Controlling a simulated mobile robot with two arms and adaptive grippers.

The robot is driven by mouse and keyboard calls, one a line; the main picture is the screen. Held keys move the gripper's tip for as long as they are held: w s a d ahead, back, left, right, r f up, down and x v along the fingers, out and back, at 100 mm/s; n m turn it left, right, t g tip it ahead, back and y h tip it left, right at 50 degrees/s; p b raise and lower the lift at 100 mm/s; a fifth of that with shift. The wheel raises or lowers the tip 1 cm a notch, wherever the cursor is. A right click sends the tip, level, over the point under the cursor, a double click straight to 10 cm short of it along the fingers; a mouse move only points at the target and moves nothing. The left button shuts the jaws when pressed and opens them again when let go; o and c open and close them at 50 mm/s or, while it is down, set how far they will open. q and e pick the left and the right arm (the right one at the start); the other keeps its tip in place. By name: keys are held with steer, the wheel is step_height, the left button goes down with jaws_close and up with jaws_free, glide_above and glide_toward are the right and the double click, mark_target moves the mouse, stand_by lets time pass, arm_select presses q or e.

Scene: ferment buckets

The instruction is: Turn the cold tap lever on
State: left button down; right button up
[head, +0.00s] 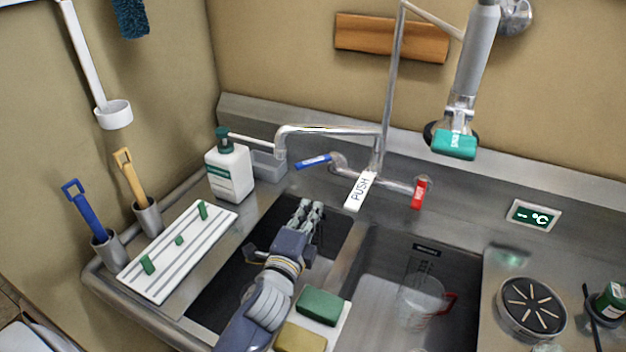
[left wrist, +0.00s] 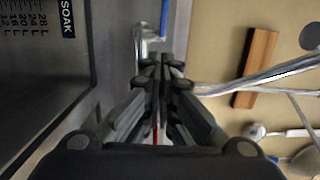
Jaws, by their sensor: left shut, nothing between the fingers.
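The cold tap lever (head: 313,162) is blue and sits on the left end of the tap body, pointing left in the head view. It also shows in the left wrist view (left wrist: 164,18), beyond my fingertips. A red lever (head: 419,192) is on the right end of the tap. My left gripper (head: 311,206) is shut and empty. It is over the left basin, below and in front of the blue lever in the head view, apart from it. My right gripper is not in view.
The curved spout (head: 325,130) arches above the blue lever. A white bottle (head: 229,170) stands to the left. Sponges (head: 320,306) lie in front, near my left arm. A clear jug (head: 420,298) stands in the right basin.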

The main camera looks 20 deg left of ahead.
arm_select(q)
steer(key=p, duration=0.2)
glide_toward(310, 167)
steer(key=w+d, duration=0.4)
steer(key=w+a, duration=0.1)
steer(key=w+a+p, duration=0.1)
steer(key=a, duration=0.1)
steer(key=shift+w+f, duration=0.1)
steer(key=shift+w, duration=0.15)
steer(key=shift+w+a, duration=0.25)
steer(key=shift+a, duration=0.8)
steer(key=shift+w+a, duration=0.15)
steer(key=shift+a, duration=0.2)
steer(key=shift+d, duration=0.1)
